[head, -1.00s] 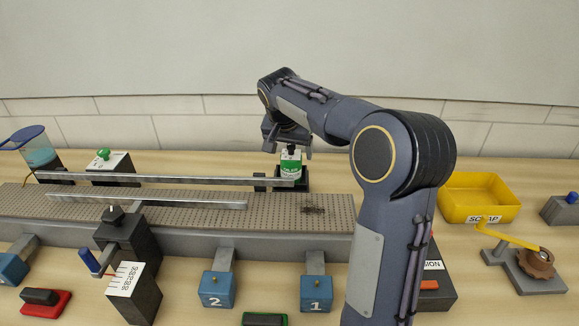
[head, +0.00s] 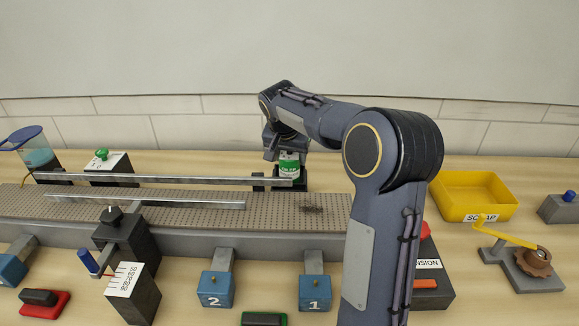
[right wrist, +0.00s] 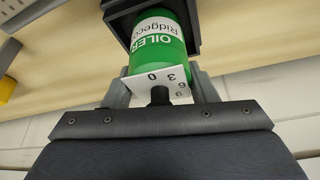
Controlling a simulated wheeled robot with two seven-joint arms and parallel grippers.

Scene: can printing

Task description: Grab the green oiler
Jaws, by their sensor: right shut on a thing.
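The green oiler (head: 289,168) stands upright at the back edge of the conveyor, seated in a dark square holder (right wrist: 125,8). The right wrist view shows its green body with a white OILER label (right wrist: 158,42), a white numbered plate (right wrist: 160,78) and a black knob below it. My right gripper (right wrist: 160,86) has its two grey fingers on either side of the plate and knob, shut on the oiler's top. In the head view, the right gripper (head: 287,151) hides the oiler's top. My left gripper is not in view.
The perforated conveyor (head: 170,205) with metal rails (head: 170,179) lies left of the oiler. A yellow scrap bin (head: 472,197) and a crank (head: 520,258) stand at right. Blue boxes 1 (head: 314,294) and 2 (head: 215,290) stand in front. The wall is close behind.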

